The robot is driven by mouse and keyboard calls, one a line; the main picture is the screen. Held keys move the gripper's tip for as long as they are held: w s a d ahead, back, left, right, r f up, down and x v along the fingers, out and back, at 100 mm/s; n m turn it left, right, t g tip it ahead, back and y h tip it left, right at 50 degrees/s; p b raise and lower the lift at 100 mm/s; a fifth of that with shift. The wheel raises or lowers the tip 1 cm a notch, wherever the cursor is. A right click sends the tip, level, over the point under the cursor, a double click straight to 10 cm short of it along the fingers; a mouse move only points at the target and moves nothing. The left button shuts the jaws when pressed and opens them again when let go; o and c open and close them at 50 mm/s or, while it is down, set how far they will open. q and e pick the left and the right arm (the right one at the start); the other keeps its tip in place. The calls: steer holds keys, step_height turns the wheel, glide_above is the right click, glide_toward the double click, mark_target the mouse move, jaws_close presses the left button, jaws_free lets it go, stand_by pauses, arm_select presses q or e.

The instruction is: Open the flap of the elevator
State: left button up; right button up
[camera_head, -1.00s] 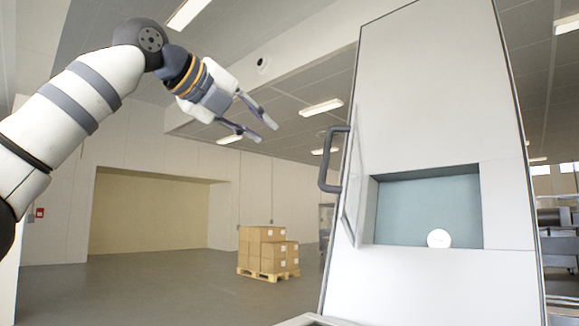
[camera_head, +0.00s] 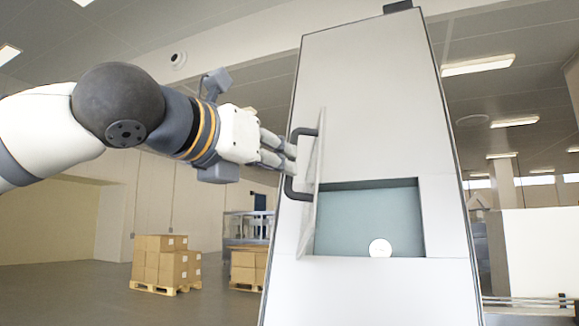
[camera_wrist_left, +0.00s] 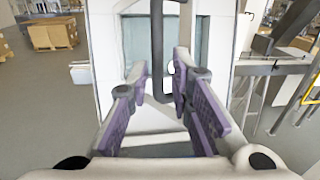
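The elevator (camera_head: 375,110) is a tall pale cabinet with a recessed, blue-grey opening (camera_head: 350,215). Its flap (camera_head: 312,195) stands swung out at the opening's left side, seen almost edge-on. A dark bar handle (camera_head: 290,187) is on the flap's left face; it also shows in the left wrist view (camera_wrist_left: 157,45). My left gripper (camera_head: 290,158) is at the handle in the head view. In the left wrist view its fingers (camera_wrist_left: 160,76) are apart, with the handle between and just beyond them. Contact cannot be told. My right gripper is not in view.
A white round thing (camera_head: 380,248) sits at the bottom of the opening. Stacked cartons on pallets (camera_head: 160,262) stand on the floor behind, at the left. A pale panel and rails (camera_head: 540,250) are right of the elevator. The floor at lower left is clear.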

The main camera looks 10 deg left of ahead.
mark_target(292, 178)
arm_select(q)
steer(key=x, duration=0.5)
steer(key=shift+w, duration=0.2)
jaws_close()
steer(key=shift+a, duration=0.15)
